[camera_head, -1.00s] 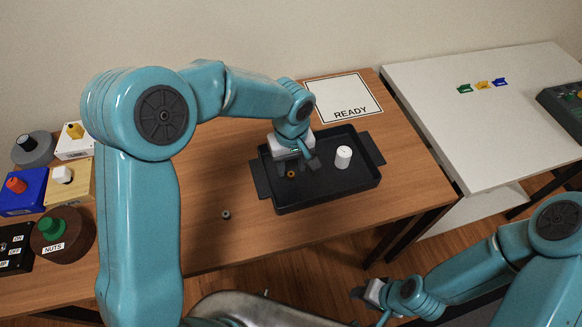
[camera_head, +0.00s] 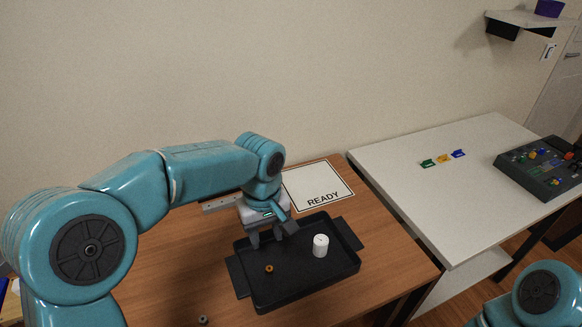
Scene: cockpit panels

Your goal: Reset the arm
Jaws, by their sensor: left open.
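My left arm (camera_head: 180,178) comes in from the left and bends down over the wooden table. My left gripper (camera_head: 268,238) is open, with its fingers over the far left part of the black tray (camera_head: 305,288), and nothing shows between them. My right arm (camera_head: 530,295) shows only in part at the bottom right corner, and its gripper is out of view.
The tray holds a white cylinder (camera_head: 320,246) and a small orange-brown nut (camera_head: 269,268). A grey nut (camera_head: 203,320) lies on the table. A READY sign (camera_head: 318,186) lies behind the tray. A white table (camera_head: 440,195) with colored clips and a control panel (camera_head: 545,168) stands right.

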